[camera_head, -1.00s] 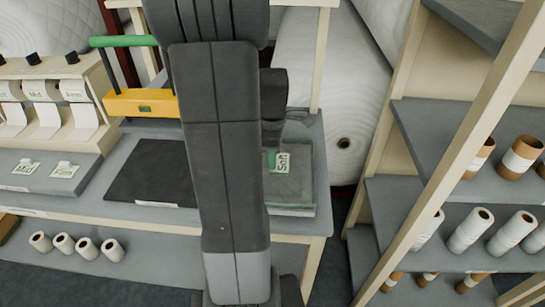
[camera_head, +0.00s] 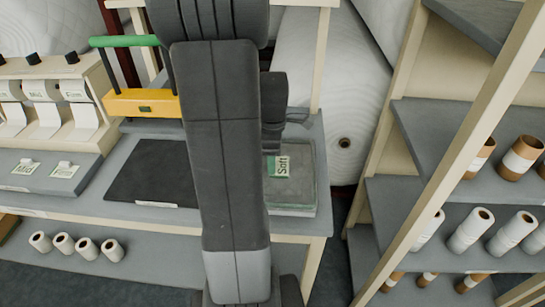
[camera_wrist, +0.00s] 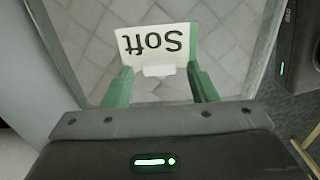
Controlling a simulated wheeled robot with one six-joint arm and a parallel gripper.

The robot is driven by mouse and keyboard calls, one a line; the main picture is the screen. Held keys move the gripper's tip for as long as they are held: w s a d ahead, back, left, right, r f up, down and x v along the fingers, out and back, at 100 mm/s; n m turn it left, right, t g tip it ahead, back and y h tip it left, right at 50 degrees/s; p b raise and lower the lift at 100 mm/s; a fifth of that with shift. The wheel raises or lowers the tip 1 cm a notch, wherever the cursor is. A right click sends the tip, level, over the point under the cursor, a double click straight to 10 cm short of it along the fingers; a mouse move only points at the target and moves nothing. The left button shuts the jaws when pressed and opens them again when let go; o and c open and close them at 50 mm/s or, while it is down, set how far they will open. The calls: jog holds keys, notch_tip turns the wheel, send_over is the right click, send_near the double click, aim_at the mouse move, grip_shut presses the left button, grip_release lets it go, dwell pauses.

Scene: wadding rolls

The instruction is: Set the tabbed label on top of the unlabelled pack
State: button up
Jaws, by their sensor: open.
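The tabbed label (camera_head: 278,166), printed "Soft", lies on top of the clear-wrapped, quilted pack (camera_head: 307,180) at the right end of the bench. In the wrist view the label (camera_wrist: 157,42) looks flat on the pack (camera_wrist: 90,35), its lettering upside down. Its pale tab (camera_wrist: 158,71) points toward me. My gripper (camera_wrist: 158,80) is open, one green finger on each side of the tab, with a visible gap on both sides. In the head view my arm hides the fingers and the label's left part.
Two other tabbed labels, "Mid" (camera_head: 27,167) and "Firm" (camera_head: 65,170), sit on a grey stand at left. A dark mat (camera_head: 150,170) lies mid-bench beside a yellow device with a green handle (camera_head: 122,41). Shelves with rolls (camera_head: 470,228) stand at right.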

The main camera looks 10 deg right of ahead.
notch_tip(320, 180, up, 12)
jog(key=shift+p, duration=0.3)
